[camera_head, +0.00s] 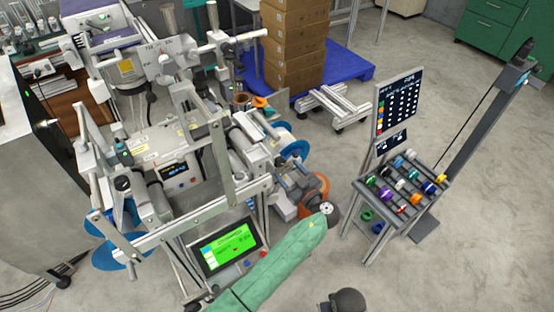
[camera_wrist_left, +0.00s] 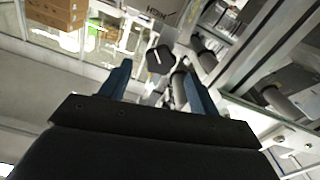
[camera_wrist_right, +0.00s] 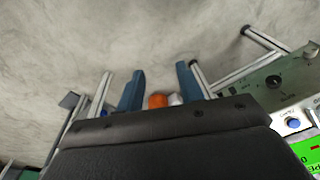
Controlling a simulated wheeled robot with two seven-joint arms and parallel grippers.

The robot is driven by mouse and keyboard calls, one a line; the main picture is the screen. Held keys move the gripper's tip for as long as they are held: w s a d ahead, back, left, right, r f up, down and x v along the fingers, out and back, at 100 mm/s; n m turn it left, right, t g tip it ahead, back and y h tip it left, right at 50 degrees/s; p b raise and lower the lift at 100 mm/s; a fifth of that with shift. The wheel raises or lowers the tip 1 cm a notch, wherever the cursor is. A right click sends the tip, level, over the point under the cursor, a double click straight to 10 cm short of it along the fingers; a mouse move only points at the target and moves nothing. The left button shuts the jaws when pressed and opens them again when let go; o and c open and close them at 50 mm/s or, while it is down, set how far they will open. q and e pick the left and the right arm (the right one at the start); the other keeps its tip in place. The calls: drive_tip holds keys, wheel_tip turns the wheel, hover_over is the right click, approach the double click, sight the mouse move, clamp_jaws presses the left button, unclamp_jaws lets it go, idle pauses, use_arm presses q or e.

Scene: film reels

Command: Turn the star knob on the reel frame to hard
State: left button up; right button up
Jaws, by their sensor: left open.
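My left gripper (camera_head: 283,180) reaches in at the right side of the reel frame (camera_head: 190,212) in the head view. In the left wrist view its two blue fingers (camera_wrist_left: 156,72) are apart. A black lobed knob, likely the star knob (camera_wrist_left: 160,59), shows between and beyond the fingertips, with a pale line on its face. I cannot tell whether the fingers touch it. Part of a label shows above it, too small to read surely. My right gripper (camera_wrist_right: 160,78) has its fingers apart in the right wrist view; it is not clearly seen in the head view.
A panel with a green screen (camera_head: 228,250) stands at the frame's front. A rack of colored spools (camera_head: 407,185) stands at the right. Stacked boxes (camera_head: 295,45) sit on a blue pallet (camera_head: 348,68) behind.

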sight(281, 164)
use_arm(q)
drive_tip(key=shift+w+a, duration=0.15)
drive_tip(key=shift+w, duration=0.1)
drive_tip(key=p+x, duration=0.3)
drive_tip(key=x, duration=0.3)
drive_tip(key=shift+w+a, duration=0.35)
drive_tip(key=shift+w, duration=0.05)
use_arm(e)
drive_tip(key=s+d+f, duration=0.1)
drive_tip(key=s+f, duration=0.2)
drive_tip(key=f, duration=1)
drive_tip(key=shift+d, duration=0.4)
drive_tip(key=shift+f, duration=0.1)
use_arm(q)
drive_tip(key=c, duration=1)
drive_tip(key=shift+f, duration=0.1)
drive_tip(key=shift+f, duration=0.1)
use_arm(e)
drive_tip(key=shift+f, duration=0.1)
